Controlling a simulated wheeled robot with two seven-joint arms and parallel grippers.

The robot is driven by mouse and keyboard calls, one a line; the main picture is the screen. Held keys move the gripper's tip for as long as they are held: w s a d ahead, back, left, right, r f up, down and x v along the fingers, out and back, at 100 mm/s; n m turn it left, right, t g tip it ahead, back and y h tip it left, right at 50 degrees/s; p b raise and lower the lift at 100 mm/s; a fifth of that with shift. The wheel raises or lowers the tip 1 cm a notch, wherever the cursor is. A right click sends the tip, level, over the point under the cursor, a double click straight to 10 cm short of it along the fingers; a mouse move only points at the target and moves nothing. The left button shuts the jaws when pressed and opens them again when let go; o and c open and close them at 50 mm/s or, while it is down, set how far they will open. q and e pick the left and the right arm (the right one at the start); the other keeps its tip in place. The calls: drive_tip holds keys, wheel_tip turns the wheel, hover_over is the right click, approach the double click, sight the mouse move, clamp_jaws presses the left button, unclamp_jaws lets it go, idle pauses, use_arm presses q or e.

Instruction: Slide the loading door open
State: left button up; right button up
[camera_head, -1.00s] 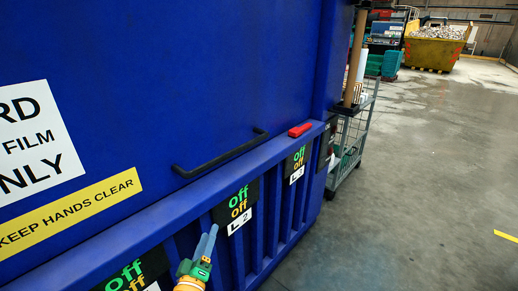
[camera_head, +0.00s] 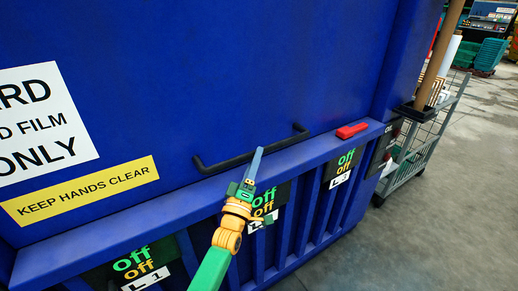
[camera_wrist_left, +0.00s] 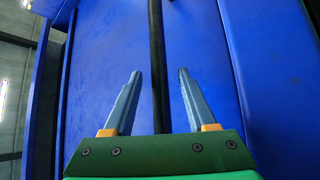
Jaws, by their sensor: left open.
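The loading door (camera_head: 220,60) is a large blue panel filling the upper left of the head view. A black bar handle (camera_head: 225,163) runs along its lower part. My left gripper (camera_head: 257,155) has its fingertips at the handle in the head view. In the left wrist view the gripper (camera_wrist_left: 157,85) is open, with the black handle (camera_wrist_left: 157,60) running between its two blue-grey fingers and apart from both. Whether the handle sits fully within the fingers' depth is hard to tell. My right gripper is not in view.
A blue ledge below the door carries a red block (camera_head: 352,130) and panels marked "off". A yellow sign (camera_head: 85,192) reads "KEEP HANDS CLEAR". A wire cart (camera_head: 415,150) stands at the right, with free grey floor (camera_head: 440,230) in front.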

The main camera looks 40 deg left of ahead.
use_arm(q)
drive_tip(key=shift+w+a+r, duration=0.15)
drive_tip(key=shift+w+r, duration=0.5)
drive_tip(key=shift+w, duration=0.2)
drive_tip(key=shift+w+a+f, duration=0.2)
drive_tip(key=shift+w+a, duration=0.05)
drive_tip(key=shift+w, duration=0.05)
drive_tip(key=shift+s, duration=0.1)
clamp_jaws()
idle(0.4)
